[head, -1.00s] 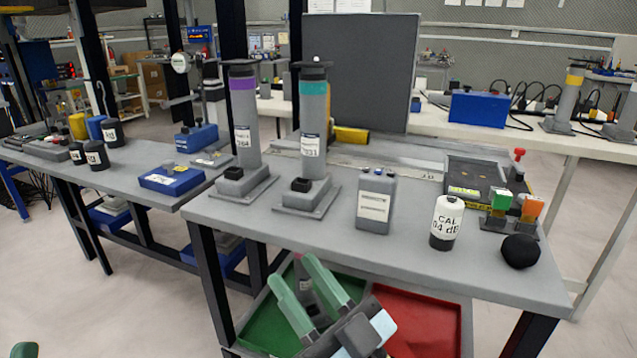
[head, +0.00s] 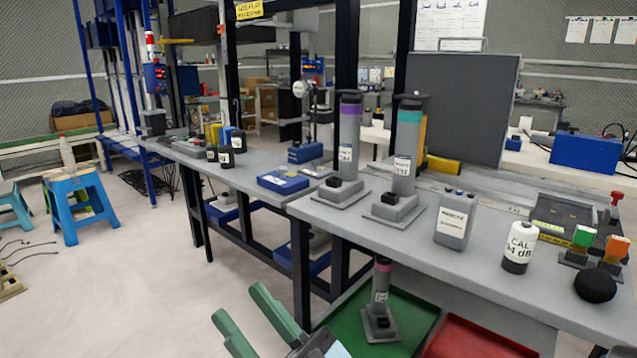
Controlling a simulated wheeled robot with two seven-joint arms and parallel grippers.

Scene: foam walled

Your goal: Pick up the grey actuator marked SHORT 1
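Three grey upright actuators show in the head view. One with a purple band (head: 349,150) and one with a teal band (head: 405,152) stand side by side on the grey bench (head: 400,245). A smaller one with a pink band (head: 380,300) stands in the green tray (head: 412,318) below the bench. Each has a white label, but the print is too small to read surely, so I cannot tell which is SHORT 1. My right gripper (head: 240,303) is open and empty, with green fingers, at the bottom, left of the green tray. My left gripper is out of view.
A grey box-shaped can (head: 455,220), a white and black CAL cylinder (head: 519,247) and a black ball (head: 595,286) stand along the bench. A red tray (head: 470,340) lies beside the green one. A black bench leg (head: 301,270) stands near my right gripper. Open floor lies left.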

